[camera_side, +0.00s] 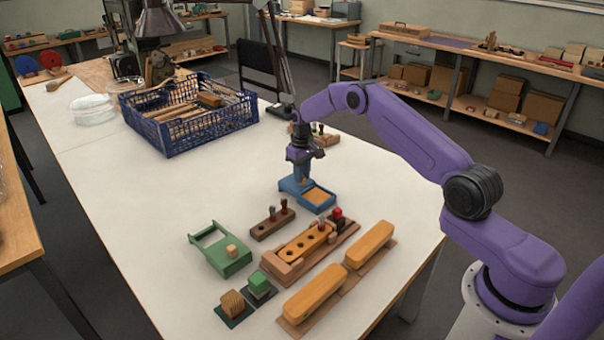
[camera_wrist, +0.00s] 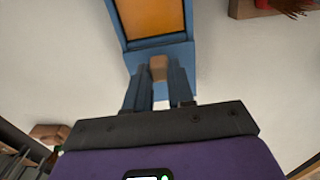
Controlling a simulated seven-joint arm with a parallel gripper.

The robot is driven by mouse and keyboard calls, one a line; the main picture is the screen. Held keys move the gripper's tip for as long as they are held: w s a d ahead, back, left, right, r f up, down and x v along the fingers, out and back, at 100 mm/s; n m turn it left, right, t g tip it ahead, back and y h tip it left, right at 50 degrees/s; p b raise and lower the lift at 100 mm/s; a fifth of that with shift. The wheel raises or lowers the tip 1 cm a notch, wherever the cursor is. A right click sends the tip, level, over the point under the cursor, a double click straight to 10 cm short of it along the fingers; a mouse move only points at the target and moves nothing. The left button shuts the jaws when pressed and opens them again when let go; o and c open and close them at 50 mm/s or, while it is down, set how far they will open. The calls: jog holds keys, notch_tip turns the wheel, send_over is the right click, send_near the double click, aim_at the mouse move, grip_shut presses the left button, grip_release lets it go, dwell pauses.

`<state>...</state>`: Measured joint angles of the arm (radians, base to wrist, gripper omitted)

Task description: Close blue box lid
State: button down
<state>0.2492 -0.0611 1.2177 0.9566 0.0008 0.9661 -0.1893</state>
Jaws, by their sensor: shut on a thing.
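The blue box (camera_side: 317,198) stands on the white table, and its open part shows an orange-brown inside. In the wrist view the blue box (camera_wrist: 188,42) is at the top, its orange inside framed by blue walls. The blue lid (camera_side: 293,184) lies at the box's far left end, leaving the near part uncovered. A small wooden knob (camera_wrist: 158,68) stands on the lid. My gripper (camera_side: 303,178) points down over the lid. In the wrist view my gripper (camera_wrist: 159,80) has its fingers on both sides of the knob, shut on it.
A dark wooden block with pegs (camera_side: 272,223) and a tray with an orange strip (camera_side: 310,245) stand close in front of the box. A green box (camera_side: 226,262) is at the left. A blue crate (camera_side: 190,115) stands behind. The table left of the lid is clear.

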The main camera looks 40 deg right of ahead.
jog(key=shift+s, duration=4.75)
jog(key=c, duration=1)
grip_release()
jog(key=shift+s, duration=0.1)
jog(key=shift+o, duration=0.2)
jog(key=shift+r, duration=0.15)
notch_tip(320, 180, up, 17)
